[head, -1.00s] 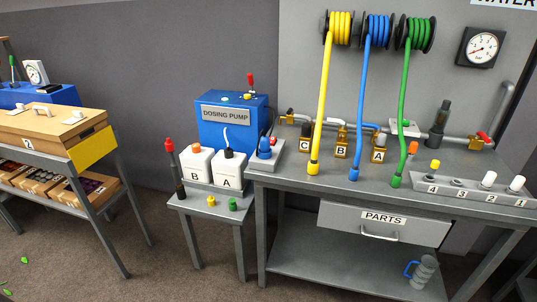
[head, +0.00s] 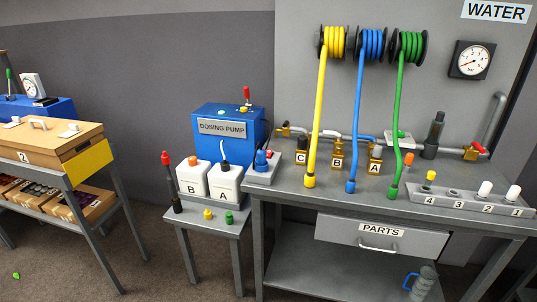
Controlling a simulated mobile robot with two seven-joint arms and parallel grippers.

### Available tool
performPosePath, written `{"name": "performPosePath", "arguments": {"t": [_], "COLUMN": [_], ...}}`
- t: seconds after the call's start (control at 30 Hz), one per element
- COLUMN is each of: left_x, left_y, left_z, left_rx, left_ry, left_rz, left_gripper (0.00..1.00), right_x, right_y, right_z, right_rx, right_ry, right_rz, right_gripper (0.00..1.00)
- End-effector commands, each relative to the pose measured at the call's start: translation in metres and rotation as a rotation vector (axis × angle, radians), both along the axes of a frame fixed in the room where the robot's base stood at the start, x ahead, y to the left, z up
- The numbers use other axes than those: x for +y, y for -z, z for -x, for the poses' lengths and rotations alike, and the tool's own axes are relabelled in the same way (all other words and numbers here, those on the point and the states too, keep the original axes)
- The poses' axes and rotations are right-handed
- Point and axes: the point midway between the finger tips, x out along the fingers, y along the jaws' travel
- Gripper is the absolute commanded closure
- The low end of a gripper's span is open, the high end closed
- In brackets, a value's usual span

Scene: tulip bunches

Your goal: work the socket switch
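No part labelled as the socket switch can be read. A grey box (head: 261,177) with a blue round fitting (head: 261,162) and a small red part (head: 269,153) sits at the left end of the workbench, beside the dosing pump; it may be the socket, but its details are too small to tell. The blue dosing pump (head: 228,148) stands behind white canisters B (head: 191,180) and A (head: 225,184), with a red-tipped lever (head: 247,94) on top. Neither gripper shows in the head view.
The grey workbench (head: 290,185) carries yellow (head: 316,120), blue (head: 360,120) and green (head: 400,120) hoses hanging from reels, brass valves and a numbered rack (head: 455,200). A small side table (head: 190,221) holds the canisters. Floor shows between it and the left cart (head: 90,170).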

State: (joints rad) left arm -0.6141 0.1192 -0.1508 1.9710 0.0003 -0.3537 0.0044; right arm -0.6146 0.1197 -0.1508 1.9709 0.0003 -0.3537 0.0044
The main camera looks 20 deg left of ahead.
Motion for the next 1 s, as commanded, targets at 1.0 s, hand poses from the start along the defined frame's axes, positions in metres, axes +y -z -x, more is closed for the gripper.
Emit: {"name": "performPosePath", "arguments": {"t": [1.0], "left_x": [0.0], "left_y": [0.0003], "left_z": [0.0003], "left_rx": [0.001], "left_ry": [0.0], "left_rz": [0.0], "left_gripper": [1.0], "right_x": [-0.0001], "right_y": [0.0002], "right_z": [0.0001], "right_rx": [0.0], "right_ry": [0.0], "right_rz": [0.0], "right_gripper": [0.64]}}
